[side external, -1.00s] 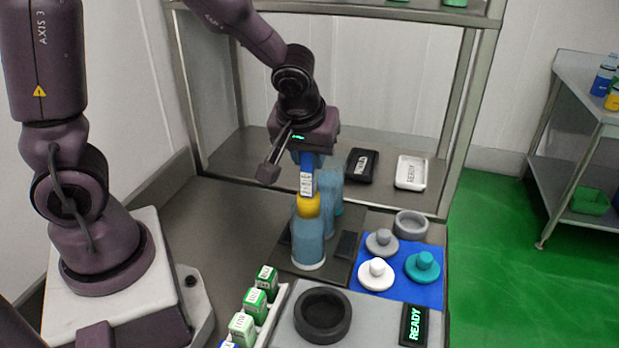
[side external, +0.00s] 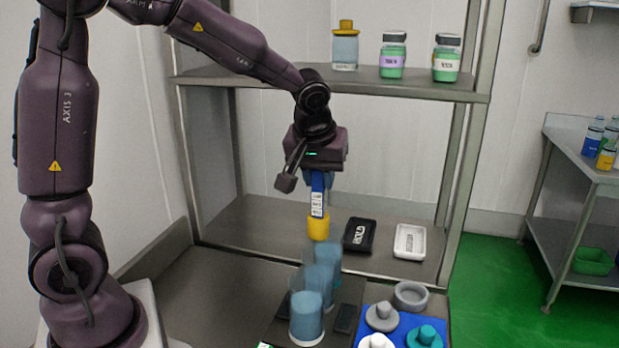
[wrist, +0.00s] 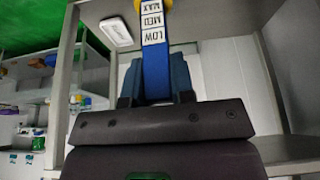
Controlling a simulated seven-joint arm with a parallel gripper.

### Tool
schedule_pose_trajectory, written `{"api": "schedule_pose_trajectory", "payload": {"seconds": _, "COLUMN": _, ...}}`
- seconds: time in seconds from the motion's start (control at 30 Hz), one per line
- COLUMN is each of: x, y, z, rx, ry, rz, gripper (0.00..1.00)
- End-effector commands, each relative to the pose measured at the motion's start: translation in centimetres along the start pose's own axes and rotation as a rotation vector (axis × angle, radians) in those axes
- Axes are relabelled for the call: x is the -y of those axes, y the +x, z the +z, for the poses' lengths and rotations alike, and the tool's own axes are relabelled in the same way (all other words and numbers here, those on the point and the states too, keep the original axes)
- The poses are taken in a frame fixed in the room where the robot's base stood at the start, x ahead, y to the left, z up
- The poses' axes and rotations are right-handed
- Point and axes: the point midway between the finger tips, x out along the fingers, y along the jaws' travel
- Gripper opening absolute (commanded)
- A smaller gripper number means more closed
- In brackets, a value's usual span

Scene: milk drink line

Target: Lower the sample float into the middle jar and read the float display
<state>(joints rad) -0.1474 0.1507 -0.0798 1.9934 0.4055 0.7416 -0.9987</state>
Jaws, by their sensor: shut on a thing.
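My gripper (side external: 318,178) is shut on the sample float (side external: 318,205), a blue stem with a yellow bulb at its lower end. The wrist view shows the stem (wrist: 155,75) between my fingers, with white labels reading LOW, MED and MAX. Three blue jars stand in a row: the front jar (side external: 307,320), the middle jar (side external: 320,285) and the back jar (side external: 328,256). The bulb hangs clear above the jars, and I cannot tell which jar it is over. A black display (side external: 359,235) and a white display (side external: 410,241) lie on the lower shelf.
Grey, white and teal knobbed lids stand on a blue mat (side external: 399,325) at right, beside a grey ring (side external: 410,294). The upper shelf (side external: 290,82) holds several bottles behind my gripper. A frame post (side external: 452,180) rises at right.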

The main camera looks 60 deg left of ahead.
Motion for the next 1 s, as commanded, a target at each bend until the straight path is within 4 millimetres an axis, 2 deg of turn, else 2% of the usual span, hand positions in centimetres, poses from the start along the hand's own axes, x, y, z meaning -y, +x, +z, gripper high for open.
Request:
{"api": "schedule_pose_trajectory", "payload": {"seconds": 0.27, "x": -0.2, "y": 1.2, "z": 0.5, "rx": 0.001, "ry": 0.017, "rz": 0.005, "gripper": 0.00}}
{"api": "schedule_pose_trajectory", "payload": {"seconds": 1.0, "x": -0.2, "y": 6.7, "z": 2.8, "rx": 0.001, "ry": 0.016, "rz": 0.004, "gripper": 0.00}}
